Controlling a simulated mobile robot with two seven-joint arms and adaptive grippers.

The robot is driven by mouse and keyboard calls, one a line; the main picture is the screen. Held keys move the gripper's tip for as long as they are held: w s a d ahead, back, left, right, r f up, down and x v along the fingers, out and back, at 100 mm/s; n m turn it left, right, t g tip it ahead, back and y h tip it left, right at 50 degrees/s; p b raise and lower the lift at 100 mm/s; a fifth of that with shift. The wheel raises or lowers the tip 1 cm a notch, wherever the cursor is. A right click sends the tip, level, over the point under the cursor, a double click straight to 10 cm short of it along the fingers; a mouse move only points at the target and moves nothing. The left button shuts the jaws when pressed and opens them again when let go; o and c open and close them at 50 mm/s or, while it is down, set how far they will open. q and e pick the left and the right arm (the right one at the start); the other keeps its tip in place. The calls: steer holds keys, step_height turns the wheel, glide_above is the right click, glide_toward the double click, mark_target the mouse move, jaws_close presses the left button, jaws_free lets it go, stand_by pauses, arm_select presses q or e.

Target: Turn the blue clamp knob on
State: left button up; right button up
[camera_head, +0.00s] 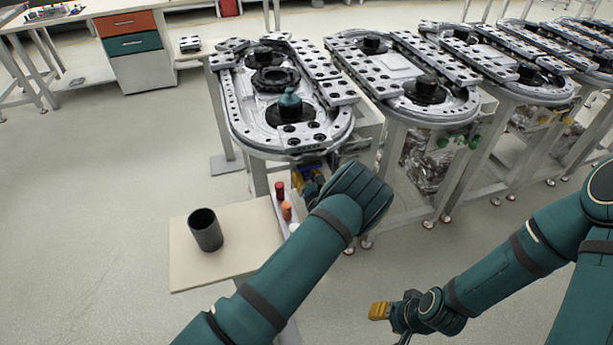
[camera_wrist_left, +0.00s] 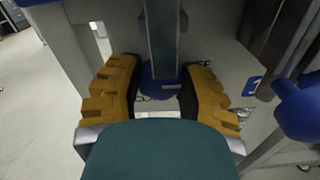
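In the left wrist view a blue knob-like part (camera_wrist_left: 158,88) lies between the yellow fingers of my left gripper (camera_wrist_left: 160,98). The fingers are spread to either side of it, with gaps showing. A grey upright bar hides part of it. A second, larger blue knob (camera_wrist_left: 300,106) is at the right edge of that view, outside the fingers. I cannot tell which is the clamp knob. In the head view my left gripper (camera_head: 307,180) is under the near end of the ring track (camera_head: 290,140), largely hidden by my forearm. My right gripper (camera_head: 384,312) hangs low over the floor; its finger gap is unclear.
A small beige table (camera_head: 185,265) with a dark cup (camera_head: 205,230) stands left of my left arm. Red and orange cylinders (camera_head: 286,210) stand in a rack beside it. More tracks on metal legs run to the right. The floor at left is clear.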

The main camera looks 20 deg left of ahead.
arm_select(q)
steer(key=shift+r, duration=0.1)
stand_by(0.3)
steer(key=m+p, duration=0.1)
steer(key=m, duration=0.3)
steer(key=shift+m, duration=0.4)
steer(key=m, duration=0.4)
steer(key=shift+w+m+p, duration=0.1)
steer(key=shift+m+p, duration=0.2)
steer(key=shift+p, duration=0.05)
steer(key=m, duration=0.4)
steer(key=shift+m, duration=2.3)
steer(key=o, duration=1.2)
